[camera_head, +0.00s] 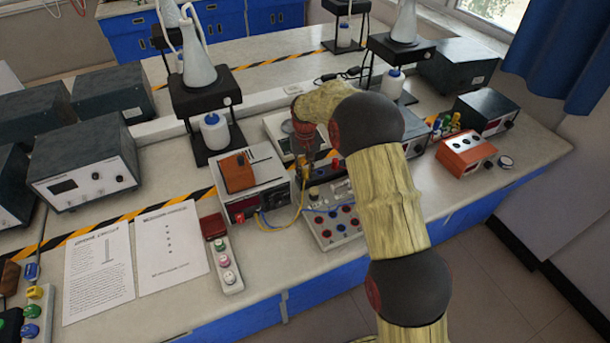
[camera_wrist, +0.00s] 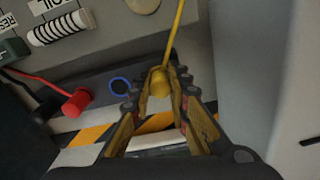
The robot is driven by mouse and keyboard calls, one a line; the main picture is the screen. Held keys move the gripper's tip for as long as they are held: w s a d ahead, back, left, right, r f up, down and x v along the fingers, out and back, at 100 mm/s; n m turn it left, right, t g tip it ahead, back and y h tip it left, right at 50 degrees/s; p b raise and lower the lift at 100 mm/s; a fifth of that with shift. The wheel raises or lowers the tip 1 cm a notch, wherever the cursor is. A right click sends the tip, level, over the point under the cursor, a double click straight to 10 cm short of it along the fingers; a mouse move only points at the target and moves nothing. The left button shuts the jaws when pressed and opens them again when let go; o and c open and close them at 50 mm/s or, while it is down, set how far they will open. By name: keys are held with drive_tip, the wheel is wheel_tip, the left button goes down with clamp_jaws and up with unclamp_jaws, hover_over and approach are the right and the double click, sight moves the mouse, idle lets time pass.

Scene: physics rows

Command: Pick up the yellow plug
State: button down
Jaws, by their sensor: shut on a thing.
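My gripper (camera_wrist: 159,92) is shut on the yellow plug (camera_wrist: 160,80) in the wrist view, with one finger on each side of it. A yellow cable (camera_wrist: 175,38) runs from the plug to the top of the picture. In the head view my gripper (camera_head: 304,134) is small and partly dark, over the back of the circuit board (camera_head: 338,218).
In the wrist view a red plug (camera_wrist: 76,102) and a blue ring (camera_wrist: 120,86) are left of the gripper. In the head view a power supply (camera_head: 256,200) stands left of the board, and an orange-topped meter (camera_head: 466,152) stands to the right. Paper sheets (camera_head: 99,272) lie at left.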

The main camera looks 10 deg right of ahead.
sight(305, 171)
drive_tip(key=shift+r, duration=0.15)
drive_tip(key=shift+r, duration=0.25)
drive_tip(key=r+p, duration=0.1)
drive_tip(key=r, duration=0.2)
drive_tip(key=shift+s+r+p, duration=0.2)
drive_tip(key=shift+r+p, duration=0.05)
drive_tip(key=shift+p, duration=0.15)
drive_tip(key=s+r+p, duration=0.1)
drive_tip(key=s+r, duration=0.3)
drive_tip(key=s, duration=0.2)
drive_tip(key=s+d+r+p, duration=0.1)
drive_tip(key=s+r+p, duration=0.1)
drive_tip(key=s+r, duration=0.2)
drive_tip(key=s, duration=0.3)
drive_tip(key=shift+s+r, duration=0.3)
drive_tip(key=shift+r, duration=0.1)
drive_tip(key=shift+d, duration=0.2)
